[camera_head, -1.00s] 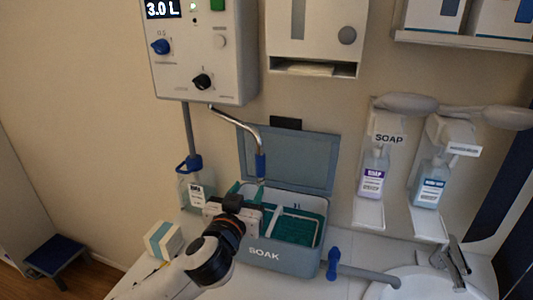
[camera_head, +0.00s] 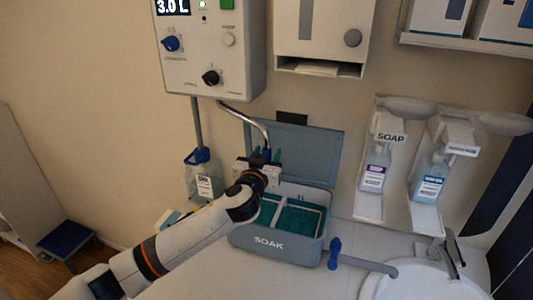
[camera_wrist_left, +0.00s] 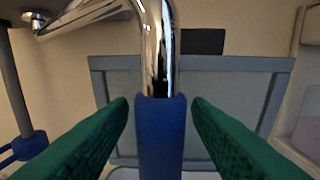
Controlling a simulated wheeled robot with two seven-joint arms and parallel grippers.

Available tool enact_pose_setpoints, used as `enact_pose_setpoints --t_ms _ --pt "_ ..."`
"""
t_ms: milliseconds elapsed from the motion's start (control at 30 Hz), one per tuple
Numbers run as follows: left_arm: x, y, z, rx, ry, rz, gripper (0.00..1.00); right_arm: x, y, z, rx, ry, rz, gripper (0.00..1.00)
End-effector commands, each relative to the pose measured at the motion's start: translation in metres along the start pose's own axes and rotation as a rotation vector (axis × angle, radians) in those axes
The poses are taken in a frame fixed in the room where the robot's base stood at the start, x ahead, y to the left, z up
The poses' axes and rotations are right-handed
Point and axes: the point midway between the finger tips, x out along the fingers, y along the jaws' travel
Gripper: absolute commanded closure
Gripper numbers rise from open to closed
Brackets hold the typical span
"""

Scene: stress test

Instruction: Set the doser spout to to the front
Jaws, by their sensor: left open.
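The doser (camera_head: 210,50) is a light wall box with a 3.0 L display, knobs and buttons. Its chrome spout (camera_head: 245,116) bends out from under it to the right and ends in a blue sleeve above the open SOAK box. My left gripper (camera_head: 266,155) is at the sleeve in the head view, its arm coming from the lower left. In the left wrist view the blue sleeve (camera_wrist_left: 160,135) stands between the two green fingers of the gripper (camera_wrist_left: 160,120), with a gap visible on each side. The gripper is open. My right gripper is not in view.
The SOAK box (camera_head: 275,250) stands below with its lid (camera_head: 310,150) up behind. A bottle (camera_head: 204,178) with a blue collar is left of it. Soap dispensers (camera_head: 370,205) and a sink (camera_head: 410,285) with a blue-handled tap (camera_head: 370,262) are to the right.

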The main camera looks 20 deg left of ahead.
Motion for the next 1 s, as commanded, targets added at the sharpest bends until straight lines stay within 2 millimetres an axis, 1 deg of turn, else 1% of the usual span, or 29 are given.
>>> enact_pose_setpoints --t_ms 167,200,467,767,867,1000 --pt "0.0 0.0 -0.001 0.0 0.0 0.0 0.55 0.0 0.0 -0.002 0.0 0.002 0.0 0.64" --pt "0.0 0.0 -0.001 0.0 0.0 0.0 0.57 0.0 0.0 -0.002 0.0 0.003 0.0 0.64" --pt "0.0 0.0 -0.001 0.0 0.001 0.0 0.99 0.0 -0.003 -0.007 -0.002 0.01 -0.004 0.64" --pt "-0.003 0.003 -0.001 0.001 0.001 -0.009 1.0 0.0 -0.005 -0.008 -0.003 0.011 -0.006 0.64" --pt "-0.008 0.009 -0.001 0.001 0.002 -0.027 1.0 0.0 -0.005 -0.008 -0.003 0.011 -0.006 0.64" --pt "-0.021 0.023 -0.002 0.003 0.002 -0.079 1.0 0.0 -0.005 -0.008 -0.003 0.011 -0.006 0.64"
